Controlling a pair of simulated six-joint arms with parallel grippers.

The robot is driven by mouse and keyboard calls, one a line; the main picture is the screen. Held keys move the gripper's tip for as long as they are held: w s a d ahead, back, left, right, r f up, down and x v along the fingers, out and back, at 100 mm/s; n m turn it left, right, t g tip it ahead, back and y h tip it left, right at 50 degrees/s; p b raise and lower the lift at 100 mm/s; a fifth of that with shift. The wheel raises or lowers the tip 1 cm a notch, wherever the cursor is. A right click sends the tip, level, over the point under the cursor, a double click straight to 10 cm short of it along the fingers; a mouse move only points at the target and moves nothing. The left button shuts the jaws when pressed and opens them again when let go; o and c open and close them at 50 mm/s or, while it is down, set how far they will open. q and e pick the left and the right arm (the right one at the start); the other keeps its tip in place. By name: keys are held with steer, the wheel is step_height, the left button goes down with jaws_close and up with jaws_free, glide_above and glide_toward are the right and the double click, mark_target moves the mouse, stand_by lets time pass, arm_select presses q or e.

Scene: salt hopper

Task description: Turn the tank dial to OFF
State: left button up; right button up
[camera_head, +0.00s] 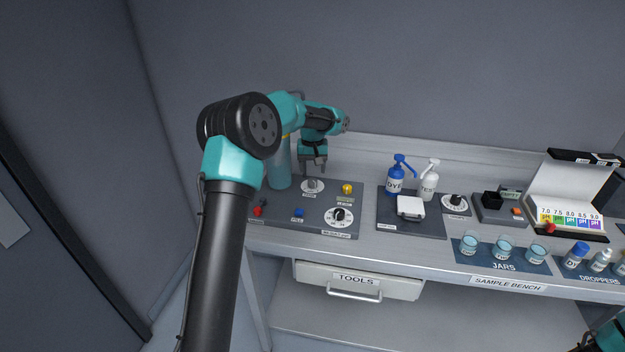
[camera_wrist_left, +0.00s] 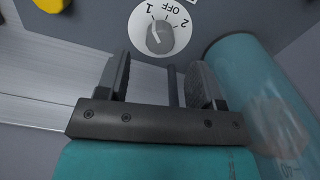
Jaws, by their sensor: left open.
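The tank dial (camera_head: 312,186) is a grey knob on a round white plate on the dark panel. In the left wrist view the dial (camera_wrist_left: 160,36) shows the labels 1, OFF and 2; a light mark on the knob appears to point towards 1. My left gripper (camera_head: 314,168) points down just above the dial. In the left wrist view its two fingers (camera_wrist_left: 162,72) are apart with nothing between them, and the knob lies beyond the fingertips, apart from them. My right gripper does not show; only a bit of my right arm is at the lower right corner.
A teal cylinder (camera_head: 279,166) stands close beside the left gripper. The panel (camera_head: 275,204) also carries a yellow knob (camera_head: 347,188), a red control (camera_head: 258,211), a blue button (camera_head: 299,212) and a second dial (camera_head: 339,217). Bottles (camera_head: 396,180) and jars (camera_head: 504,248) stand farther right.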

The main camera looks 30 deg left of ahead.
mark_target(312, 180)
arm_select(q)
step_height(312, 180, down, 5)
stand_by(0.3)
steer(key=c, duration=0.9)
steer(key=shift+m, duration=0.5)
steer(key=m, duration=0.3)
steer(key=shift+m, duration=2.5)
